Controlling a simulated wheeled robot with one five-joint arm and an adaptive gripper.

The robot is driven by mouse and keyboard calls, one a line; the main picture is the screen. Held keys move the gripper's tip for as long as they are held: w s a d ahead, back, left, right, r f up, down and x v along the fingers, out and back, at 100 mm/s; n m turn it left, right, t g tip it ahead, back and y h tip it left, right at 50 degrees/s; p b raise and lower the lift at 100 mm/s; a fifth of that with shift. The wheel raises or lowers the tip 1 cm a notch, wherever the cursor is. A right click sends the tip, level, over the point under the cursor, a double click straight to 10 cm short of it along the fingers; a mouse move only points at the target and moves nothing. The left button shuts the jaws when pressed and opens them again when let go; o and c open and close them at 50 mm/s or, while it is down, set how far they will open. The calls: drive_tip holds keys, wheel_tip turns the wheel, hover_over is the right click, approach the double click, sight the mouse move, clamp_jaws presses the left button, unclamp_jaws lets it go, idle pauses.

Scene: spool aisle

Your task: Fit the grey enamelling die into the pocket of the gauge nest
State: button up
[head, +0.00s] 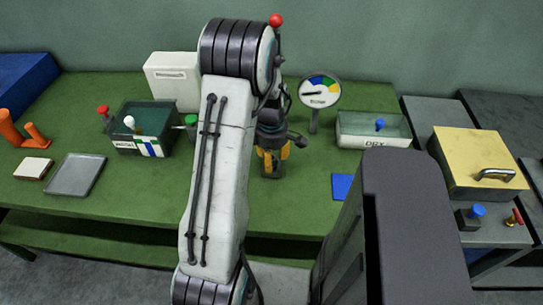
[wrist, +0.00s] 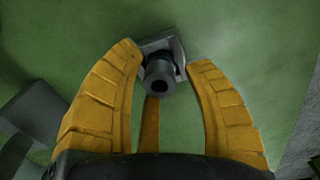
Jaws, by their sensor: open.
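My gripper (head: 272,162) is over the middle of the green bench, beyond my arm link, with its yellow fingers pointing down. In the wrist view its fingers (wrist: 165,58) are spread open. A dark grey round piece with a hole in its end, seemingly the die (wrist: 158,82), shows between the fingertips, with visible gaps to either side. A lighter grey squarish block, possibly the gauge nest (wrist: 176,48), is behind it. I cannot tell whether the piece sits in a pocket of that block. In the head view the fingers mostly hide both.
A WASH tank (head: 119,142) stands left and a DRY tray (head: 355,137) right. A dial gauge (head: 314,105) stands behind my gripper. A blue pad (head: 343,184) lies to the right. A grey tray (head: 75,176) lies left. A yellow-topped box (head: 460,150) stands far right.

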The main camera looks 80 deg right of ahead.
wheel_tip(320, 180, up, 10)
drive_tip(key=shift+r, duration=0.15)
drive_tip(key=w+a+r+h+b, duration=0.1)
drive_tip(key=w+a+r, duration=0.3)
drive_tip(key=w+a, duration=0.45)
drive_tip(key=w+a+r, duration=0.4)
drive_tip(key=w+a, duration=0.2)
drive_tip(key=w, duration=0.6)
drive_tip(key=a+t+y, duration=0.1)
drive_tip(key=a+t, duration=0.2)
drive_tip(key=a, duration=2.2)
drive_tip(key=shift+w+a+f+t, duration=0.2)
drive_tip(key=shift+f+t, duration=0.1)
drive_tip(key=shift+f, duration=0.05)
drive_tip(key=shift+d, duration=0.1)
